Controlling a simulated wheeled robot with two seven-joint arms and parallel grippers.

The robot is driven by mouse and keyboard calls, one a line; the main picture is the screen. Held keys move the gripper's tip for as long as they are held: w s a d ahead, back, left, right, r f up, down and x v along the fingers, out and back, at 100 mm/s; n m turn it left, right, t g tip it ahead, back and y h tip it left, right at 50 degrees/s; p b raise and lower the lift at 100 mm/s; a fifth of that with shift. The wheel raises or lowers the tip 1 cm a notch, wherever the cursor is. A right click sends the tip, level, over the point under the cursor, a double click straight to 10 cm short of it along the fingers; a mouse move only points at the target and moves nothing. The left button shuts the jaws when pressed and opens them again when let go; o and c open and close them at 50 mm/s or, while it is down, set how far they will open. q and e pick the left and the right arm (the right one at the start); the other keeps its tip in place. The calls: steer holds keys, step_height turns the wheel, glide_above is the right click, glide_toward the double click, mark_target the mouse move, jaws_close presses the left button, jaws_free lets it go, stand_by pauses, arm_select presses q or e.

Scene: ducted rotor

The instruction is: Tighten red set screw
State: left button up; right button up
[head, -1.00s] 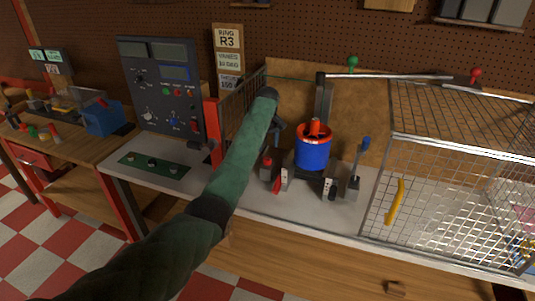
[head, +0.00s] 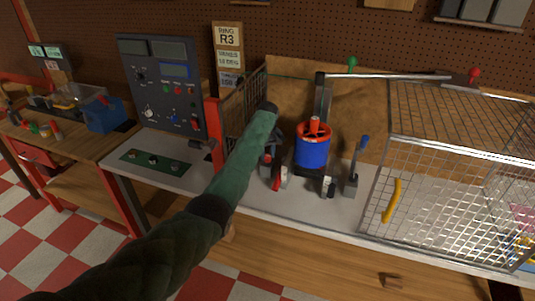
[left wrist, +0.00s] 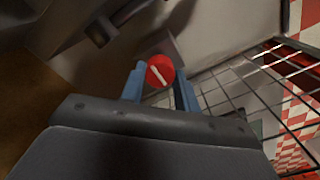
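In the left wrist view the red set screw (left wrist: 160,71) is a round red head with a slanted white slot line. My left gripper (left wrist: 161,80) has its two blue fingers apart, one on each side of the red head. I cannot tell whether they touch it. In the head view my left gripper is mostly hidden by its own green-sleeved arm, left of the rotor. The rotor is a blue duct (head: 312,153) with an orange-red rim, standing upright on the bench. The screw cannot be made out in the head view. My right gripper is not in view.
A wire cage (head: 455,175) with a yellow handle stands on the right. A blue-handled lever (head: 356,170) is between rotor and cage. A dark control panel (head: 163,85) and a green button strip (head: 155,162) are on the left. A wire mesh (left wrist: 262,85) runs close beside my gripper.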

arm_select(q)
steer(key=c, duration=0.4)
